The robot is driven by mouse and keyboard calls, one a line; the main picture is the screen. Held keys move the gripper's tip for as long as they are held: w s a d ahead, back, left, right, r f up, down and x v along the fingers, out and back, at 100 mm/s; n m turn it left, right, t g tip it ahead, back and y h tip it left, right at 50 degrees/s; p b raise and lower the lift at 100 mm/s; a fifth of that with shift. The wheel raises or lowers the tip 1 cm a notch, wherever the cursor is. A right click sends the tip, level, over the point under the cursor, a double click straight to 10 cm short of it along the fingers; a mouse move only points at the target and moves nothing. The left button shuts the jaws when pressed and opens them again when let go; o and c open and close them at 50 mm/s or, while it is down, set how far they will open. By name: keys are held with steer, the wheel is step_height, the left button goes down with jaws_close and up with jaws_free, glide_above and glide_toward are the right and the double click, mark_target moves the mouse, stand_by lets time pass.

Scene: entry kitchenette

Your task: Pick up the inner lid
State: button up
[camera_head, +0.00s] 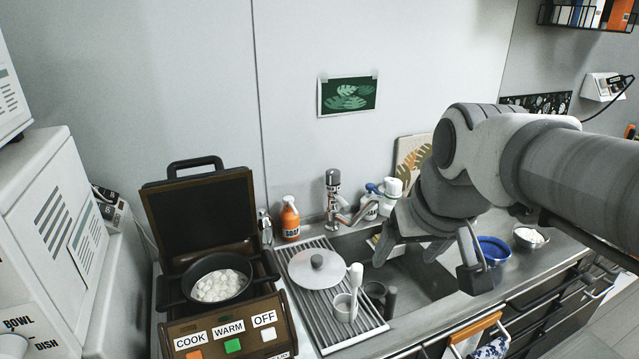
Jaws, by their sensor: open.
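A round, pale lid with a grey knob (317,267) lies on the ribbed drying rack (357,330) beside the sink; I take it to be the inner lid. My gripper (408,254) is open and hangs over the sink, to the right of the lid and apart from it. Its two fingers point downward with nothing visible between them. A dark pot with white round contents (218,285) sits uncovered in the open brown cooker (190,325), left of the rack.
A small cup with a white utensil (345,306) stands on the rack, close to the lid's front right. The faucet (334,198) and orange soap bottle (290,219) stand behind. A blue bowl (492,250) sits right of the sink (425,282).

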steer(key=w+a+f+b, duration=0.2)
steer(key=w, duration=0.7)
steer(key=n+g+y+b, duration=0.1)
steer(key=n+b, duration=0.2)
steer(key=b, duration=0.2)
glide_above(317, 258)
steer(key=s+d, duration=0.1)
steer(key=s, duration=0.1)
steer(key=f, duration=2.6)
steer(key=shift+d+f, duration=0.2)
steer(key=shift+f, duration=0.1)
steer(key=shift+s+a+x, duration=0.1)
steer(key=shift+a+x, duration=0.05)
steer(key=shift+x, duration=1.15)
steer(key=shift+s+a+x, duration=0.15)
steer(key=shift+a+x, duration=0.05)
steer(key=shift+x, duration=1.1)
jaws_close()
